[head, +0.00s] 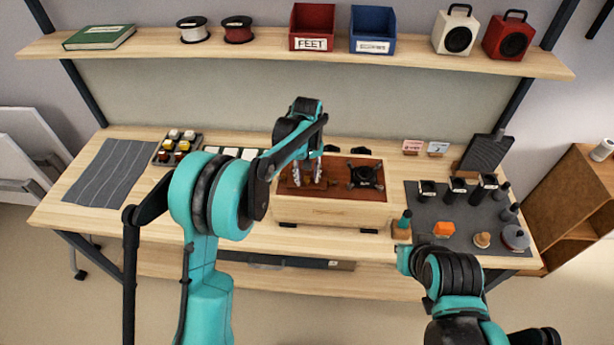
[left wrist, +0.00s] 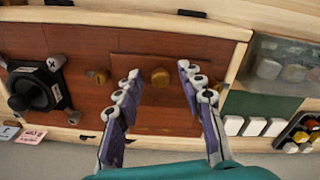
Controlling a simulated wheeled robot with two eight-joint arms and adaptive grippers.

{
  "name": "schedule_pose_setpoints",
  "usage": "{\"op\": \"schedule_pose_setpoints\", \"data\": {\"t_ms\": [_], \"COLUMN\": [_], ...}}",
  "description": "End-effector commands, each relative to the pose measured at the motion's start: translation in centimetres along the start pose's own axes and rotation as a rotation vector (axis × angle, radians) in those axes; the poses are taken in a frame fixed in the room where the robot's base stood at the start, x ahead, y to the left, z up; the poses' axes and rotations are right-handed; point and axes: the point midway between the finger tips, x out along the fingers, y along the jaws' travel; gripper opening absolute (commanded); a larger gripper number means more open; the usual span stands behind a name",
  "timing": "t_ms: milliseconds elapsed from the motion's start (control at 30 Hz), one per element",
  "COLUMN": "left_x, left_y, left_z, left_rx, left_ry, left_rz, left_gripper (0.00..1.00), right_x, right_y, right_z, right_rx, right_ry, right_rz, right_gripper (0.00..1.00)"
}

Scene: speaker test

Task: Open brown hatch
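The brown hatch (left wrist: 157,118) is a flat reddish-brown panel in the brown top of a light wooden box (head: 330,213). It lies flat and looks closed. A round wooden knob (left wrist: 160,77) stands on it. My left gripper (left wrist: 157,72) is open, pointing down over the hatch, with one finger on each side of the knob; I cannot tell whether the fingers touch it. In the head view the left gripper (head: 308,174) partly covers the hatch.
A black speaker part (head: 365,174) sits on the box top, right of the hatch. A second small knob (left wrist: 98,76) is near it. A dark mat (head: 425,208) with tools and cups lies to the right. A striped cloth (head: 108,172) lies at the left. A shelf (head: 270,57) runs above.

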Motion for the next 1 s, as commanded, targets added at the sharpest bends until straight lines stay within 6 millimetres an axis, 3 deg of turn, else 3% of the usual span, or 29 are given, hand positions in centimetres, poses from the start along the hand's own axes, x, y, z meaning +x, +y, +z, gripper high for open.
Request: {"op": "schedule_pose_setpoints", "data": {"t_ms": [67,100,233,567,1000], "left_x": [0.0,0.0,-0.1,-0.3,-3.3], "left_y": [0.0,0.0,0.0,0.0,0.5], "left_z": [0.0,0.0,0.0,-0.1,-1.7], "left_rx": [0.000,0.000,0.000,0.000,0.000], "left_ry": [0.000,0.000,0.000,0.000,0.005], "left_rz": [0.000,0.000,0.000,0.000,0.002], "left_gripper": [0.39,0.33,0.00,0.00,0.00], "right_x": [0.0,0.0,0.0,-0.1,-1.7], "right_y": [0.0,0.0,0.0,0.0,0.0], "right_z": [0.0,0.0,0.0,-0.1,-1.2], "right_rx": [0.000,0.000,0.000,0.000,0.000], "right_ry": [0.000,0.000,0.000,0.000,0.000], "right_rz": [0.000,0.000,0.000,0.000,0.000], "right_gripper": [0.00,0.00,0.00,0.00,0.00]}}
